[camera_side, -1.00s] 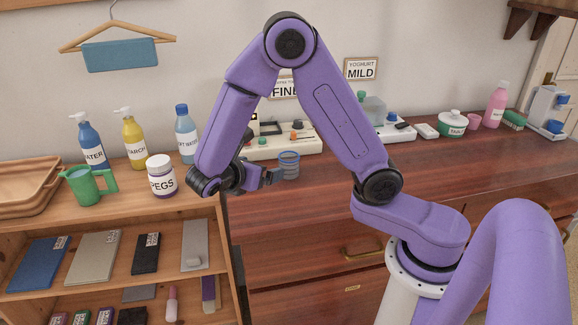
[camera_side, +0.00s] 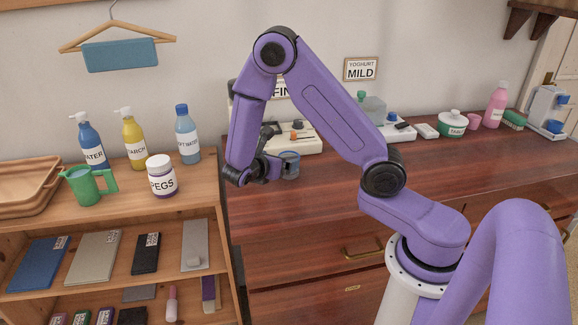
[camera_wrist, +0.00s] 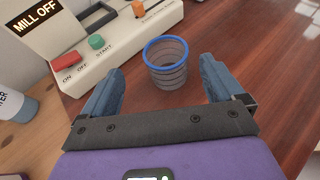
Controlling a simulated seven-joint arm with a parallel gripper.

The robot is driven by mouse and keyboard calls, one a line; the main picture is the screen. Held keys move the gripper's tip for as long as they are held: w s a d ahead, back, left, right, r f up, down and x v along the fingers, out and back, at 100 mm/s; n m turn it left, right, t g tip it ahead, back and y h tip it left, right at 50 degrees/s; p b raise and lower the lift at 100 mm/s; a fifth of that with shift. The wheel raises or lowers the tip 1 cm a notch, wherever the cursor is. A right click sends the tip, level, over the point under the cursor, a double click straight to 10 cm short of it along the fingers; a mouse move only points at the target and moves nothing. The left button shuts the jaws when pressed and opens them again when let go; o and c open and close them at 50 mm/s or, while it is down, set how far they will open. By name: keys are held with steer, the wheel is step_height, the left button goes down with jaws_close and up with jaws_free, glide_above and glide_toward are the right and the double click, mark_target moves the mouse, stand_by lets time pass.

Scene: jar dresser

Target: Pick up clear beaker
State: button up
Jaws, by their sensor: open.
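The clear beaker (camera_wrist: 167,68) stands upright on the dark red wooden top, with a blue rim and ringed see-through walls. In the wrist view it sits ahead of my gripper (camera_wrist: 163,90), roughly centred between the two blue fingers. In the side view the beaker (camera_side: 290,165) is just right of my gripper (camera_side: 277,168), and the fingers partly overlap it. My gripper is open and holds nothing. I cannot tell whether a finger touches the beaker.
A cream control box (camera_wrist: 110,35) with red, green and orange buttons stands close behind the beaker. A PEGS jar (camera_side: 162,178) and a green jug (camera_side: 88,187) stand on the shelf at left.

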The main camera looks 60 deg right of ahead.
steer(key=shift+s+x, duration=0.2)
steer(key=shift+x, duration=1.15)
steer(key=shift+s+x, duration=0.25)
steer(key=shift+x, duration=1.1)
steer(key=c, duration=1.2)
